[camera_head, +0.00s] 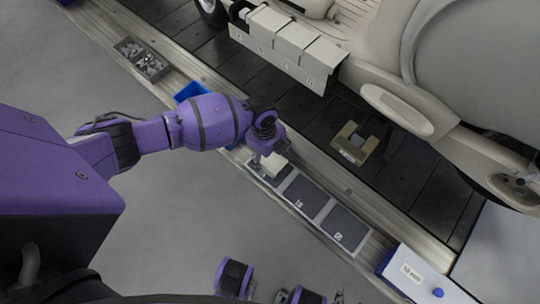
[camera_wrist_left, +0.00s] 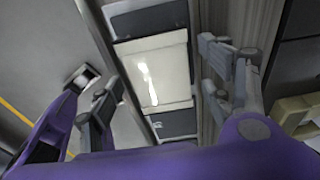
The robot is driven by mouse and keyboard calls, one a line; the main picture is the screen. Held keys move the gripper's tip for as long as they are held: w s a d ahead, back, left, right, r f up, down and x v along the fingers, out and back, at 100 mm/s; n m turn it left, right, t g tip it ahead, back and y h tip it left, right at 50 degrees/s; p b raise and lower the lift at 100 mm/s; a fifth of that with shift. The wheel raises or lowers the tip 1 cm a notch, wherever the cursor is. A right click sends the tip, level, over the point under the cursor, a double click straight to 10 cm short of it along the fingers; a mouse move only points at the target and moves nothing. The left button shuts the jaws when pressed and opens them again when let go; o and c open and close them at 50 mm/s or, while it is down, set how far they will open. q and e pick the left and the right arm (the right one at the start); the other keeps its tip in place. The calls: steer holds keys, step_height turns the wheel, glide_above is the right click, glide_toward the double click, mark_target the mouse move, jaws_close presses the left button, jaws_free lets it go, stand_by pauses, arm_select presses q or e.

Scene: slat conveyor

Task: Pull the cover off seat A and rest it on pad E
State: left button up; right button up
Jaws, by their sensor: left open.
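A cream cover (camera_head: 273,164) lies over the dark pad at the upper-left end of a row of pads on the wooden rail. My left gripper (camera_head: 262,160) is low over this cover, partly hiding it and that pad's label. In the left wrist view the cover (camera_wrist_left: 157,76) lies flat between the spread fingers of the left gripper (camera_wrist_left: 165,100), apart from both. More cream covers (camera_head: 292,38) sit on a lettered seat rack (camera_head: 280,62) beside the car; its upper-left seat (camera_head: 238,11) looks dark and bare. Purple parts of my right gripper (camera_head: 268,292) show at the bottom edge, its fingers unclear.
Two bare dark pads, one (camera_head: 304,195) beside the cover and another (camera_head: 343,228) farther right, are in the row. A blue bin (camera_head: 190,92) and a parts tray (camera_head: 143,58) are up the rail. A white box (camera_head: 415,274) stands lower right. A beige bracket (camera_head: 355,142) lies on the conveyor.

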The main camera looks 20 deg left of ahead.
arm_select(q)
step_height(320, 180, up, 12)
steer(key=a, duration=0.1)
steer(key=shift+w+a, duration=0.2)
steer(key=shift+w, duration=0.05)
